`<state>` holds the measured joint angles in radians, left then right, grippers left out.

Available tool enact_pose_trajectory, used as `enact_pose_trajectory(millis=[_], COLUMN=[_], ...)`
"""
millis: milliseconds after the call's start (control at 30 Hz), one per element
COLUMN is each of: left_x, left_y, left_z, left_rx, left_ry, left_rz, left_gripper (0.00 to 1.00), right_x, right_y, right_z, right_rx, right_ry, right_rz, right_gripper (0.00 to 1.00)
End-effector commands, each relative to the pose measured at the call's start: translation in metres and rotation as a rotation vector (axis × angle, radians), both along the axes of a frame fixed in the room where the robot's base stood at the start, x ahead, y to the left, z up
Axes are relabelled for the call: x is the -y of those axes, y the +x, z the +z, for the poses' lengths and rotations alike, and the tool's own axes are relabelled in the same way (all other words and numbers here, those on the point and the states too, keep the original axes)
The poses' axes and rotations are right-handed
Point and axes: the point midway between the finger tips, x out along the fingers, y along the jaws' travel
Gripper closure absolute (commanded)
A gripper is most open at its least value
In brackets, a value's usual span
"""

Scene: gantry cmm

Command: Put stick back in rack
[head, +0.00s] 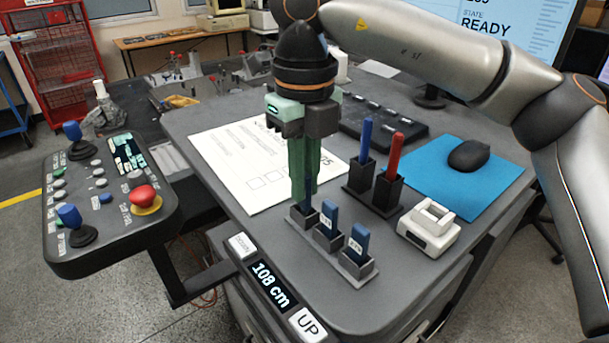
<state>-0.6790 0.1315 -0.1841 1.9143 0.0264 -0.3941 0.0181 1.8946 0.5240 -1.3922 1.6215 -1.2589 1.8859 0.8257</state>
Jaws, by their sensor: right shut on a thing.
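A grey rack (352,267) with a row of three holders stands near the desk's front edge. Blue sticks stand upright in its middle holder (330,218) and right holder (357,240). My right gripper (304,198) points straight down over the left holder, its green fingers shut on a blue stick (308,190). Only a narrow strip of that stick shows beside the fingers, just above the left holder. I cannot tell whether its lower end is inside the holder. My left gripper is not in view.
A black pen holder (374,193) with a blue pen and a red pen stands right behind the rack. A white device (429,228) stands to the right, near a blue mat (440,175) with a mouse (468,156). A paper sheet (235,165) lies left. A control box (108,190) stands further left.

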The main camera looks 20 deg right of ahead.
Motion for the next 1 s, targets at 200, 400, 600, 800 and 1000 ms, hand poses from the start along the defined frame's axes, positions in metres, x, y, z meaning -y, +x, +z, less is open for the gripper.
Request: enact_pose_trajectory(millis=[200,400,600,800,1000], left_x=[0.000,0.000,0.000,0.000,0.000], left_y=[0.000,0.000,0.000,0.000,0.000], left_z=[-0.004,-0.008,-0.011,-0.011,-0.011], left_rx=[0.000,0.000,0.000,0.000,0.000], left_ry=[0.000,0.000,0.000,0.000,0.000], left_rz=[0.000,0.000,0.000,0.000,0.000], left_gripper=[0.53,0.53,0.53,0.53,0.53], right_x=[0.000,0.000,0.000,0.000,0.000], right_y=[0.000,0.000,0.000,0.000,0.000], right_z=[-0.005,-0.009,-0.013,-0.014,-0.014], right_rx=[0.000,0.000,0.000,0.000,0.000], right_ry=[0.000,0.001,0.001,0.001,0.000], right_rz=[0.000,0.000,0.000,0.000,0.000], right_gripper=[1.00,1.00,1.00,1.00,0.79])
